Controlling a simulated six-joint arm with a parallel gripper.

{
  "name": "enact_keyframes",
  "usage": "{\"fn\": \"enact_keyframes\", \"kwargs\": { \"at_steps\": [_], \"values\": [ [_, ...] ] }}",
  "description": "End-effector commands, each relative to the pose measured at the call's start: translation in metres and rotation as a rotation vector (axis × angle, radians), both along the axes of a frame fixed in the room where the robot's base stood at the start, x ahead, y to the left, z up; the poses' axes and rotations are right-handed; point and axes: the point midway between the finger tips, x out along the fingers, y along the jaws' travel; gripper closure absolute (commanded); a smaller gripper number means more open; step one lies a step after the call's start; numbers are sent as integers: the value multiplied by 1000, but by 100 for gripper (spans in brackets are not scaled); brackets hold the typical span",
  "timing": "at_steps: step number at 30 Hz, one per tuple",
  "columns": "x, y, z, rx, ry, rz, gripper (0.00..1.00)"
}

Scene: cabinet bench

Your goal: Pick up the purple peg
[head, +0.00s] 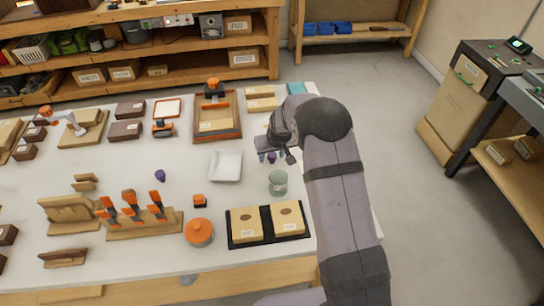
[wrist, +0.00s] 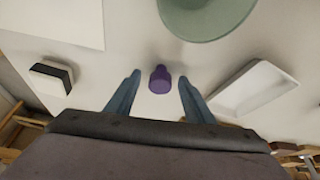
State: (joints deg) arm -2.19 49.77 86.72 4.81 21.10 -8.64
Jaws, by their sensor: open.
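The purple peg (wrist: 160,80) stands on the white bench top, between and a little beyond the two blue fingers of my gripper (wrist: 160,77) in the wrist view. The fingers are apart and nothing is held. In the head view the peg (head: 272,158) shows small beneath my gripper (head: 276,156), partly hidden by it. I cannot tell the exact height of the fingertips above the bench. A second, darker purple object (head: 160,176) stands on the bench further left in the head view.
A white tray (head: 226,165) lies left of my gripper, and a green jar (head: 278,183) stands close by; both show in the wrist view, tray (wrist: 256,90) and jar (wrist: 205,12). A black tray (head: 267,242) holds two boxes. An orange pot (head: 199,232) stands left of it.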

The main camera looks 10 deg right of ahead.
Motion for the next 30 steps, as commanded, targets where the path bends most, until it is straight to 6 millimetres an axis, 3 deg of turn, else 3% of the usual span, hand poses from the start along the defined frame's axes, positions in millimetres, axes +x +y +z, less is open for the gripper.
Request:
{"fn": "enact_keyframes", "kwargs": {
  "at_steps": [2, 8, 20, 30],
  "values": [
    [0, 0, 0, 0, 0, 0, 52],
    [0, 0, 0, 0, 0, 0, 96],
    [0, 0, 5, 0, -1, 0, 96],
    [1, 0, 53, -1, -5, 1, 96]
  ]
}}
